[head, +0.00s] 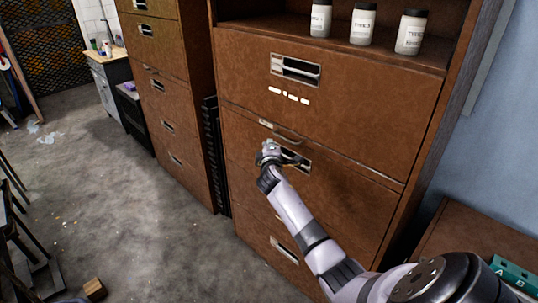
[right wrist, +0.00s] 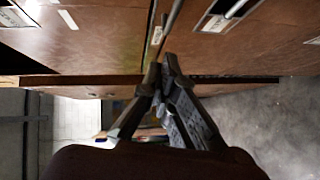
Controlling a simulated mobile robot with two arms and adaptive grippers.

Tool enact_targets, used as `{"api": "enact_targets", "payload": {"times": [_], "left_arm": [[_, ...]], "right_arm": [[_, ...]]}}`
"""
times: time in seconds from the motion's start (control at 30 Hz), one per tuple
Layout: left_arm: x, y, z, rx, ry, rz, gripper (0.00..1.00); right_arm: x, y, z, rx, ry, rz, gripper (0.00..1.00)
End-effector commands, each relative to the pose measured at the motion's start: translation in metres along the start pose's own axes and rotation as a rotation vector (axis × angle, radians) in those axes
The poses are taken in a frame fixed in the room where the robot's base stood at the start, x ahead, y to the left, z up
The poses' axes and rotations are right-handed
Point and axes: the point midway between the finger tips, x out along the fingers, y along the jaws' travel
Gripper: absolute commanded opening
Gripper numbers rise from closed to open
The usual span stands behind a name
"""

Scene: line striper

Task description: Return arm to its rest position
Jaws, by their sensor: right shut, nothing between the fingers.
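My right arm (head: 318,240) reaches up from the lower right in the head view, stretched out in front of a brown cabinet (head: 340,140). Its gripper (head: 268,150) is at the cabinet's middle drawers, just below a metal bar handle (head: 289,138). It partly covers a recessed pull (head: 298,164). In the right wrist view the fingers (right wrist: 160,82) come together at the tips with nothing between them. The drawer fronts lie close by there; I cannot tell whether the fingertips touch them. My left gripper is not in view.
Several white jars with dark lids, one here (head: 363,24), stand on the shelf above the drawers. A second brown cabinet (head: 165,85) stands to the left. Grey floor (head: 110,190) is open at left. A wooden block (head: 94,289) lies at the bottom. A green item (head: 512,272) sits at lower right.

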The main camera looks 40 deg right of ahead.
Motion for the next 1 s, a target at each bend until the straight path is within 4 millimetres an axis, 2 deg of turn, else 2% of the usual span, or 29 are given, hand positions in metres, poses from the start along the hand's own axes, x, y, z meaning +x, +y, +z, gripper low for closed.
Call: {"api": "enact_targets", "payload": {"times": [0.1, 0.2, 0.5, 0.8, 0.87, 0.9, 0.97, 1.0], "left_arm": [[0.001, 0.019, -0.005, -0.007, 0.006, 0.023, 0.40], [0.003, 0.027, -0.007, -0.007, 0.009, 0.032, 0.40], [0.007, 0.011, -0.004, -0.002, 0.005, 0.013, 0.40], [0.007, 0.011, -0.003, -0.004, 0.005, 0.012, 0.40], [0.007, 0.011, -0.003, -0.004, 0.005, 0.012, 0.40], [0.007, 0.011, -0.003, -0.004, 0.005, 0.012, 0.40], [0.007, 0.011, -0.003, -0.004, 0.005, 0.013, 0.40], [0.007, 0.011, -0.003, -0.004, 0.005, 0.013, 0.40]], "right_arm": [[-0.018, -0.002, -0.001, 0.000, 0.004, -0.001, 0.00], [-0.034, -0.002, -0.001, 0.000, 0.004, 0.000, 0.00], [-0.063, -0.001, -0.001, 0.000, 0.003, -0.001, 0.00], [-0.066, -0.002, -0.001, 0.001, 0.003, -0.003, 0.00], [-0.066, -0.009, -0.002, 0.002, 0.006, -0.016, 0.00], [-0.066, -0.019, -0.002, 0.004, 0.009, -0.033, 0.00], [-0.067, -0.044, -0.002, 0.011, 0.017, -0.074, 0.00], [-0.069, -0.066, -0.003, 0.016, 0.024, -0.111, 0.00]]}}
